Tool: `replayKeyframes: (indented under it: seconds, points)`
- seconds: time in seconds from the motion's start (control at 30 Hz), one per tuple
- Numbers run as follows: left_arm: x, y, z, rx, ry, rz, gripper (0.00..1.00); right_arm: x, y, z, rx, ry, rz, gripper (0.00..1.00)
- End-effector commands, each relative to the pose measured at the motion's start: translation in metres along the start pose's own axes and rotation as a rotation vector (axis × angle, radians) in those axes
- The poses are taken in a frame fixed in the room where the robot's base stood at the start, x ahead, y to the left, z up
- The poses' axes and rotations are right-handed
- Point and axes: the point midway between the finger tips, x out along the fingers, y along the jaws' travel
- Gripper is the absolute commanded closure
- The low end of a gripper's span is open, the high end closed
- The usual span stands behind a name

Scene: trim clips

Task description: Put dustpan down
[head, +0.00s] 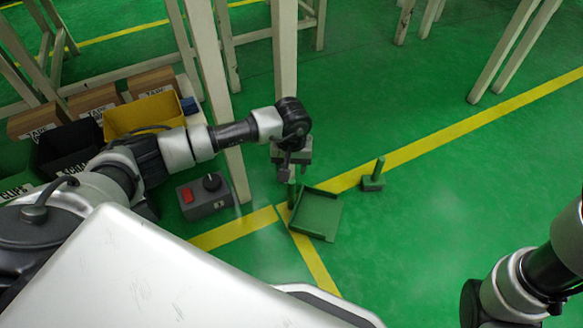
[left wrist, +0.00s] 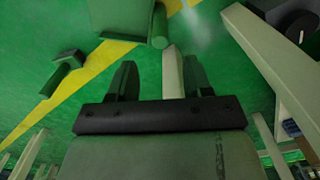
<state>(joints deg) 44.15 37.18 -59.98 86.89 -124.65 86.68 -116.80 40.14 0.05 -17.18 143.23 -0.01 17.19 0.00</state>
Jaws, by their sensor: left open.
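The green dustpan (head: 318,216) lies on the green floor over the yellow line, its short handle (head: 291,192) standing up at its left corner. My left gripper (head: 289,172) is open and empty just above the handle. In the left wrist view the two fingers (left wrist: 160,78) are spread apart, and the round handle end (left wrist: 160,42) shows beyond them, apart from both. Part of the dustpan (left wrist: 115,18) shows at the top edge there. My right arm shows at the lower right of the head view, but its gripper is out of the picture.
A green brush-like block with an upright handle (head: 373,180) stands right of the dustpan. A grey control box (head: 205,196) with a red button is left, by a pale table leg (head: 222,110). Yellow (head: 143,113) and black bins stand further left. Floor at right is clear.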

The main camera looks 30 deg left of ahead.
Motion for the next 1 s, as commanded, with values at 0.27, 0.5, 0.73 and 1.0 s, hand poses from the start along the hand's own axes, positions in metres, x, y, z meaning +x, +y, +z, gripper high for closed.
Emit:
replayKeyframes:
  seconds: [0.27,0.5,0.73,1.0]
  points:
    - [-0.022,0.000,0.000,0.000,0.000,-0.001,0.50,0.014,0.003,0.005,0.000,0.000,0.000,0.51]
    - [-0.027,0.017,0.008,-0.018,-0.022,0.062,0.50,0.013,0.003,0.005,0.000,0.000,0.000,0.51]
    - [-0.121,0.143,0.087,-0.212,-0.346,0.563,0.50,0.013,0.003,0.005,0.000,0.000,0.000,0.51]
    - [-0.355,0.199,0.214,-0.440,-1.316,0.935,0.50,0.013,0.003,0.004,0.001,0.000,0.000,0.51]
